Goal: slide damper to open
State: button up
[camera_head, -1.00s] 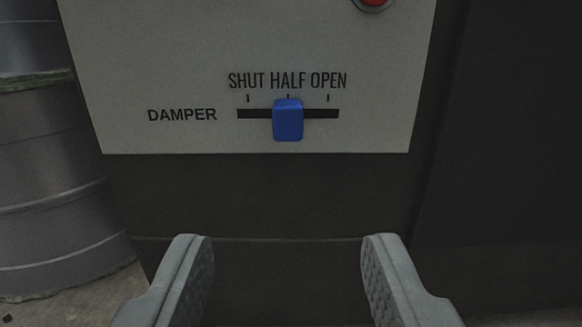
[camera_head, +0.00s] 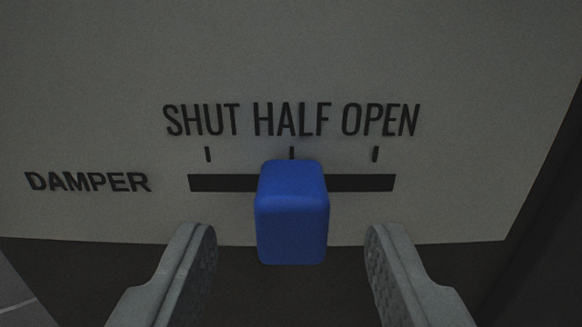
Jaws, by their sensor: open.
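The blue damper knob (camera_head: 291,215) sits on a dark horizontal slot (camera_head: 362,183) in the pale panel (camera_head: 450,120). The knob stands at the middle mark, under the word HALF. SHUT is printed to its left and OPEN (camera_head: 381,120) to its right, each with a tick mark. My gripper (camera_head: 291,240) is open, with one finger on each side of the knob's lower part in the picture. A gap shows between each finger and the knob, and I cannot tell whether the fingertips reach its depth.
The word DAMPER (camera_head: 88,181) is printed left of the slot. The panel's lower edge runs just below the slot, with a dark surface beneath it. A dark surface (camera_head: 550,210) lies beyond the panel's right edge.

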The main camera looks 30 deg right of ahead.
aim_at(292, 210)
jog(key=shift+x, duration=1.3)
jog(key=shift+s+d, duration=0.1)
jog(key=shift+d, duration=0.05)
grip_shut()
